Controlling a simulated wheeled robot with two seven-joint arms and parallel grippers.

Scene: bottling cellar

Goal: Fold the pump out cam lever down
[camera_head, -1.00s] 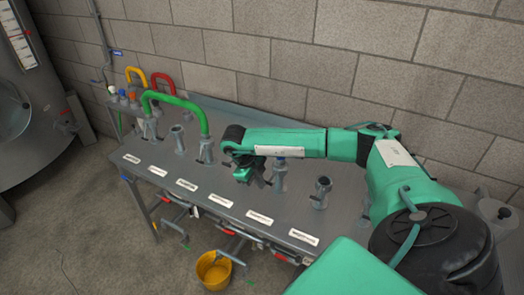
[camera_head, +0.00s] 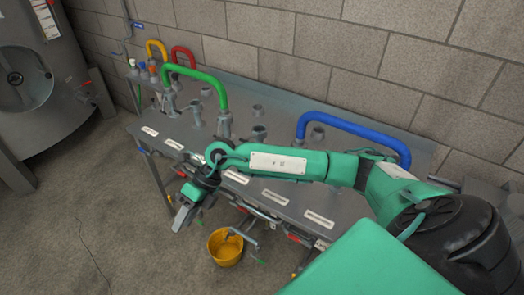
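The steel panel table (camera_head: 150,120) bears several grey ports with small lever fittings. A green bent pipe (camera_head: 195,74) joins two ports at the left, and a blue bent pipe (camera_head: 355,127) stands at the right. The white labels along the front edge are too small to read, so I cannot tell which port is pump out or how its cam lever sits. My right gripper (camera_head: 182,218) hangs just off the table's front edge, pointing down, apart from the ports. I cannot tell whether its fingers are open. My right forearm hides part of the table. My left gripper is not in view.
A yellow bucket (camera_head: 225,247) stands on the floor below the front edge, near valves and handles under the table. Yellow (camera_head: 157,48) and red (camera_head: 184,55) bent pipes stand at the back left. A steel tank (camera_head: 35,75) is at the far left.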

